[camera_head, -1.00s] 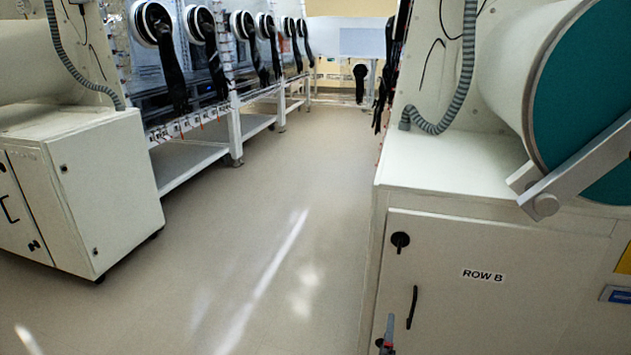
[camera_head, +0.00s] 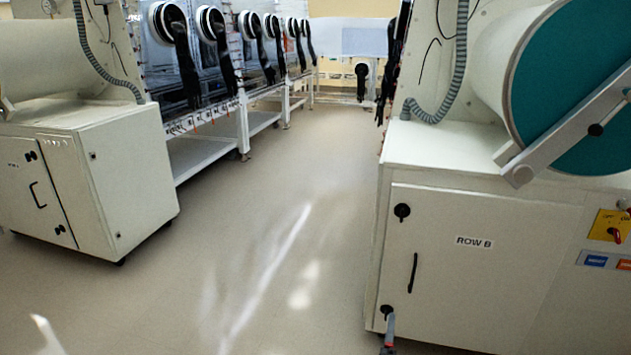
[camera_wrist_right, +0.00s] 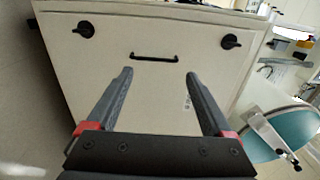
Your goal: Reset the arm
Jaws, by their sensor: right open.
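My right gripper (camera_wrist_right: 158,78) is open and empty in the right wrist view, with its two grey fingers apart in front of a white cabinet door. A small part of my right gripper (camera_head: 389,335) shows at the bottom of the head view, low by the ROW B cabinet (camera_head: 470,290). The door handle (camera_wrist_right: 154,58) lies beyond the fingertips in the wrist view, with a dark latch on each side. I cannot tell how far the fingers are from the door. My left gripper is not in view.
A white cabinet (camera_head: 125,200) stands on the left. Glovebox frames with black gloves (camera_head: 187,65) line the aisle behind it. The floor (camera_head: 280,220) between the rows is clear. A teal round door (camera_head: 575,100) and a yellow switch panel (camera_head: 607,227) are on the right.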

